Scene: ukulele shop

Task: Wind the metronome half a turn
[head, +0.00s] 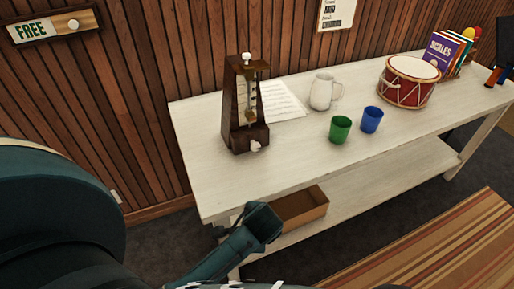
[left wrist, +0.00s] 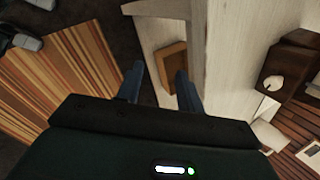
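The metronome (head: 241,99) is a dark wooden pyramid standing upright near the left end of the white table. A pale winding key (head: 255,146) sticks out low on its side. In the left wrist view the metronome (left wrist: 296,62) is at the right edge, with a round pale knob (left wrist: 273,82) on it. My left gripper (head: 246,217) is at the table's front edge, below and apart from the metronome. In the left wrist view its two fingers (left wrist: 159,84) are apart, with nothing between them. My right gripper is not in view.
The white table (head: 300,160) also bears sheet music (head: 281,101), a white mug (head: 323,91), green (head: 340,129) and blue (head: 372,120) cups, a red drum (head: 407,88) and books (head: 446,52). An open box (head: 300,206) sits on the lower shelf. A striped rug (head: 440,245) lies in front.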

